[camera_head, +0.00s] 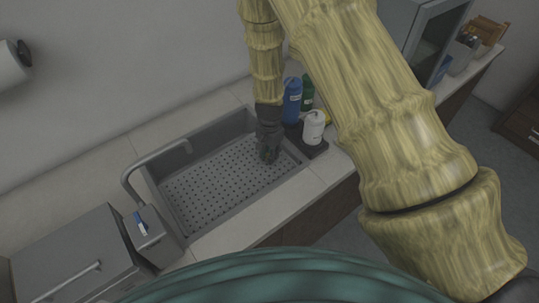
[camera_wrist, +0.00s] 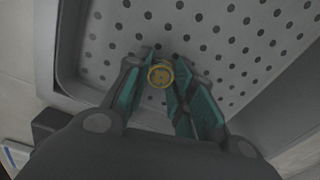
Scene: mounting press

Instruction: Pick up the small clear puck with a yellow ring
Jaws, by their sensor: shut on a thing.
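The small puck with a yellow ring (camera_wrist: 160,75) shows in the wrist view between the tips of my gripper (camera_wrist: 158,80). Its clear body is hard to make out; the yellow ring is plain. My gripper is shut on it, with a teal finger on either side. In the head view my gripper (camera_head: 268,152) is low over the right end of the sink. The puck cannot be made out there. I cannot tell whether it touches the perforated sink floor (camera_head: 215,185).
The grey sink (camera_head: 180,225) has raised walls around the gripper. A tap (camera_head: 155,165) stands at its left. Blue (camera_head: 292,100), green (camera_head: 308,92) and white (camera_head: 313,128) bottles stand close by on the right. A grey machine (camera_head: 75,260) is at the lower left.

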